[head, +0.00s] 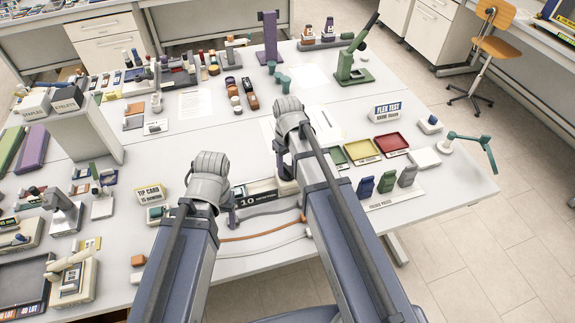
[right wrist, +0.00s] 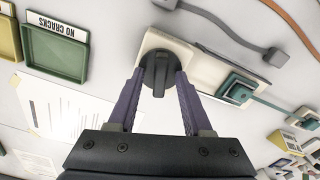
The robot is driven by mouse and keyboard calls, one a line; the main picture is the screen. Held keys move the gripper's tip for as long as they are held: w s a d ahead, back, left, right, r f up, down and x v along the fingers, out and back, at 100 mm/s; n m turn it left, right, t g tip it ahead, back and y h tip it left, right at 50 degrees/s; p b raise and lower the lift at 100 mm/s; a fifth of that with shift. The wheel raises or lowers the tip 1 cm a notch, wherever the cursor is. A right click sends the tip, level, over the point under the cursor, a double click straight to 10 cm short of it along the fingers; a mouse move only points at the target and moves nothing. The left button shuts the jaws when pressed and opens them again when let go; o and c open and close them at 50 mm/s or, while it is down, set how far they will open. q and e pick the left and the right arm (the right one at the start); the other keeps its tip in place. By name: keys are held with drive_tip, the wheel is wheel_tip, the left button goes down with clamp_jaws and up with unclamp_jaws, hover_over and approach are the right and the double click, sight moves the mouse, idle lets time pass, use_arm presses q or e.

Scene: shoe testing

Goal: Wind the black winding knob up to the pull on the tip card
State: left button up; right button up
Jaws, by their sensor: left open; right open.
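In the right wrist view the black winding knob (right wrist: 160,73) stands on a cream base plate. My right gripper (right wrist: 158,82) is open, with one purple finger on each side of the knob; I cannot tell whether they touch it. A teal block (right wrist: 238,88) sits on a pale unit beside the knob's plate. In the head view the right arm hides the knob, and part of the right gripper (head: 281,160) shows. The tip card (head: 150,193) stands on the table left of my left arm; its pull figure is too small to read surely. My left gripper (head: 231,215) is open, mostly hidden.
Red (head: 391,144), yellow (head: 362,151) and green trays lie right of my right arm. Blue and grey pieces (head: 376,182) stand near the front edge. Orange and grey straps (head: 262,230) lie between my arms. A flex test sign (head: 387,110) stands farther back.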

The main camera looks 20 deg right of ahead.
sight(287, 168)
drive_tip(key=shift+r+p, duration=3.8)
drive_tip(key=shift+r, duration=0.1)
use_arm(q)
wheel_tip(287, 168, up, 8)
drive_tip(key=shift+f, duration=0.15)
use_arm(e)
drive_tip(key=shift+f, duration=0.1)
use_arm(q)
wheel_tip(287, 168, down, 8)
drive_tip(key=b, duration=0.8)
drive_tip(key=shift+f+b, duration=0.25)
drive_tip(key=shift+b, duration=0.05)
use_arm(e)
drive_tip(key=shift+h, duration=0.6)
drive_tip(key=s+a+f, duration=0.2)
drive_tip(key=s+a, duration=0.1)
drive_tip(key=s, duration=0.1)
drive_tip(key=s+a+f, duration=0.3)
drive_tip(key=s+a, duration=0.1)
drive_tip(key=s, duration=0.1)
drive_tip(key=s+a+f, duration=0.3)
drive_tip(key=s, duration=0.2)
drive_tip(key=shift+s+a+f, duration=0.15)
drive_tip(key=shift+a, duration=0.05)
